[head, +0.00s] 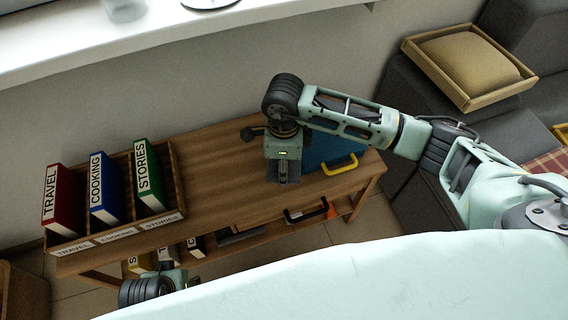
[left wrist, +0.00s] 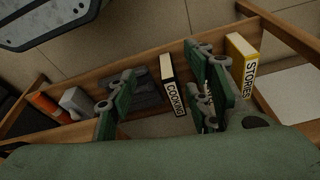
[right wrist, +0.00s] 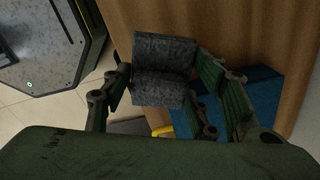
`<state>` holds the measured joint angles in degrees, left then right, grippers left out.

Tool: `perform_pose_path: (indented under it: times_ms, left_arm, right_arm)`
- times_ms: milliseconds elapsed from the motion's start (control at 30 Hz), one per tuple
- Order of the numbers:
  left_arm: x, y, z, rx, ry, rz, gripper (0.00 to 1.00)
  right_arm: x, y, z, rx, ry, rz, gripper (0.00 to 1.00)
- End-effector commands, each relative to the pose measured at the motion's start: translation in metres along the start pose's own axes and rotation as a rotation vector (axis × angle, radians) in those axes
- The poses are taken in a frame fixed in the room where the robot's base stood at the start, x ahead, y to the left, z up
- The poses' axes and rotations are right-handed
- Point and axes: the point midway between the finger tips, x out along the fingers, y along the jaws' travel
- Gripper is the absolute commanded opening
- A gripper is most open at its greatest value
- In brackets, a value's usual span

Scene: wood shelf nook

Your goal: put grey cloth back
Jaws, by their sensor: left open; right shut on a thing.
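The grey cloth (head: 284,171) hangs folded from my right gripper (head: 284,158), above the table top (head: 215,150) and just left of a blue box (head: 325,150). In the right wrist view the cloth (right wrist: 165,60) sits between the fingers of the right gripper (right wrist: 165,82), which is shut on it. My left gripper (head: 185,282) is open and low at the front of the table. In the left wrist view its fingers (left wrist: 162,75) are apart, before the lower shelf. A dark grey item (left wrist: 148,95) lies on that shelf; I cannot tell what it is.
A wooden rack (head: 180,190) with red, blue and green binders stands at the table's left end. The blue box has a yellow handle (head: 342,164). The lower shelf holds books (left wrist: 172,85) and an orange item (left wrist: 48,106).

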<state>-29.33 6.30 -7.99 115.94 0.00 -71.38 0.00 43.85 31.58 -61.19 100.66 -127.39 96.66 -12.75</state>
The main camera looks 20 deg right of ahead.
Motion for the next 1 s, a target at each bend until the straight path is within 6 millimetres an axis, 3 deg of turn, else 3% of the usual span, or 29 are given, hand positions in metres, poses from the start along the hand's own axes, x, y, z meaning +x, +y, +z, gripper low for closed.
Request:
perform_pose_path:
  times_ms: [967, 1000]
  left_arm:
    - [-0.023, -0.001, -0.008, -0.004, 0.012, -0.002, 0.47]
    - [-0.025, -0.001, -0.009, -0.004, 0.014, -0.002, 0.47]
  right_arm:
    - [0.007, 0.0, 0.0, 0.001, 0.0, 0.0, 0.3]
    - [0.007, 0.0, 0.0, 0.001, 0.0, 0.0, 0.57]
